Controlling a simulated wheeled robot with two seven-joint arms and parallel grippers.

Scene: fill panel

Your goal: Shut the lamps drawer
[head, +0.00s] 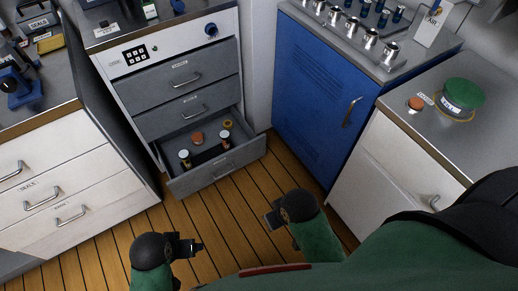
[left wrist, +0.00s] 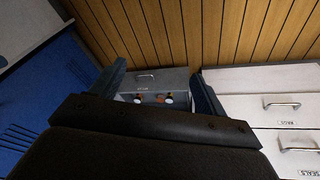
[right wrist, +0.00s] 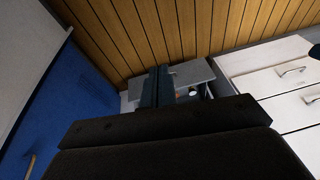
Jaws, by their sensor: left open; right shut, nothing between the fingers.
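The bottom drawer (head: 238,165) of the grey drawer unit stands pulled out, low over the floor. I take it as the lamps drawer; its front label is too small to read surely. Inside are two white-topped items, a reddish round piece and a yellowish ring. My left gripper (head: 196,245) is open and empty, short of the drawer front; its wrist view shows the drawer (left wrist: 170,78) between the fingers. My right gripper (head: 270,220) is shut and empty, right of the left one and apart from the drawer. Its fingers partly hide the drawer (right wrist: 190,75) in the right wrist view.
Two upper drawers (head: 180,80) of the unit are shut. A white drawer cabinet (head: 75,185) stands left. A blue cabinet (head: 315,100) and a white cabinet (head: 385,165) stand right. The wooden floor (head: 220,220) before the open drawer is clear.

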